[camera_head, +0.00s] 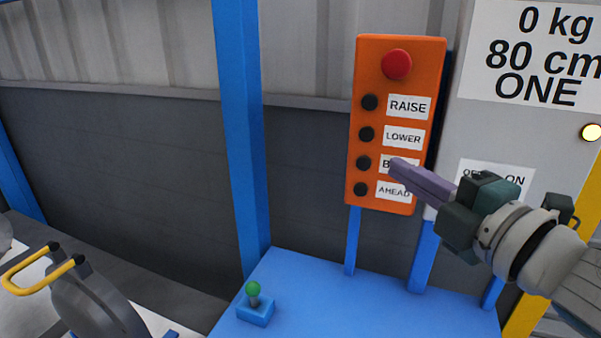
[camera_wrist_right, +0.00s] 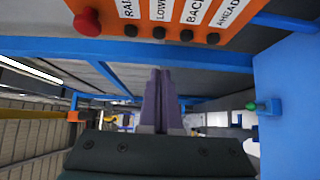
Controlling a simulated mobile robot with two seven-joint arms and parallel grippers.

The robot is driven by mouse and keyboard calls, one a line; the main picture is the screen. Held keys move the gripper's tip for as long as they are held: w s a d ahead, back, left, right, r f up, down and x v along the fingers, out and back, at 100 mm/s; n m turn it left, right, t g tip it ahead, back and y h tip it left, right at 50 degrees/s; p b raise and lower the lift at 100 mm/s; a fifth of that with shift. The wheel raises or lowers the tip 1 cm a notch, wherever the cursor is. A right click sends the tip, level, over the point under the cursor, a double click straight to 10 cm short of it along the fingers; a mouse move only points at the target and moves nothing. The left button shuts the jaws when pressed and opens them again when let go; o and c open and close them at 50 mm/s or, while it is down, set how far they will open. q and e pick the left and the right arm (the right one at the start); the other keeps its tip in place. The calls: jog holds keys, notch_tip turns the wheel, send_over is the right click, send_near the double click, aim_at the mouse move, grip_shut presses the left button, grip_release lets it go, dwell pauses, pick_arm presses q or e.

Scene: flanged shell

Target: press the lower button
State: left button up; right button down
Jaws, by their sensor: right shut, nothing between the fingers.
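The lower button (camera_head: 366,134) is a black round button left of the LOWER label (camera_head: 403,138) on an orange control box (camera_head: 430,60). In the right wrist view the lower button (camera_wrist_right: 159,33) shows at the top, beneath its label. My right gripper (camera_head: 396,168) is shut and empty, with its purple fingers pointing left. My left gripper is not in view.
A red button (camera_head: 396,64) tops the box, with other black buttons above and below the lower one. A grey cabinet with signs (camera_head: 529,55) stands right. A blue table (camera_head: 330,300) holds a green-knobbed lever (camera_head: 253,289). A blue post (camera_head: 241,130) rises to the left.

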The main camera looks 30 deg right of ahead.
jog(key=shift+s+a, duration=0.1)
jog(key=shift+s, duration=1.05)
jog(key=shift+m, duration=0.3)
